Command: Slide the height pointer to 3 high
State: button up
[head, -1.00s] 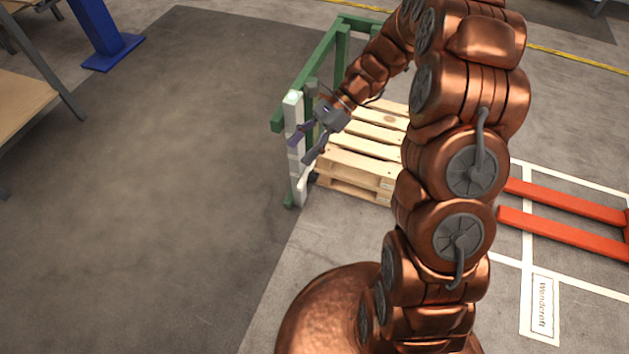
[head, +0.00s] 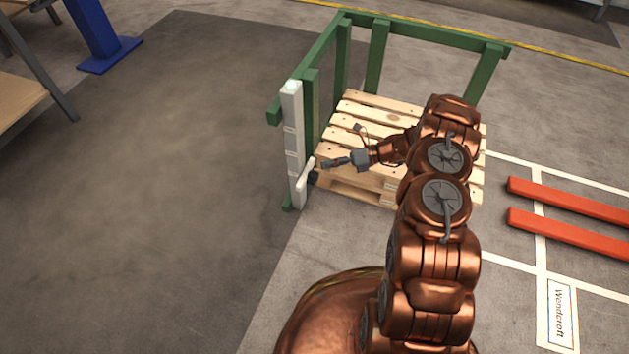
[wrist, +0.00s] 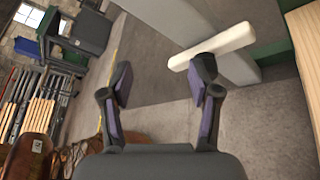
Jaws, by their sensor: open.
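The height pointer is a white bar (head: 306,176) low on the pale upright post (head: 292,125) of the green frame. It also shows in the wrist view as a slanted white bar (wrist: 225,42), crossing the grey post. My gripper (head: 319,171) is beside the pointer's right side in the head view, at about its height. In the wrist view my gripper (wrist: 164,80) is open and empty, with the bar ahead of the right fingertip. I cannot tell whether that finger touches it. Any height marks on the post are too small to read.
A wooden pallet (head: 350,125) lies inside the green frame (head: 420,32), under my forearm. Orange-red forks (head: 570,200) lie to the right. A blue stand (head: 98,35) is at the upper left. The dark floor left of the post is clear.

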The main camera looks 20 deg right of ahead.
aim_at(318, 177)
notch_tip(318, 177, down, 7)
jog(key=d+m+t+b, duration=0.1)
jog(key=d+m+t, duration=0.1)
jog(key=d+m, duration=0.1)
jog(key=b+x, duration=0.2)
jog(key=x, duration=0.4)
jog(key=shift+a+f, duration=0.15)
jog(key=shift+a, duration=0.05)
jog(key=shift+w+a+b, duration=0.25)
jog(key=shift+a+b, duration=0.15)
jog(key=shift+a, duration=0.3)
jog(key=shift+c, duration=0.2)
grip_shut()
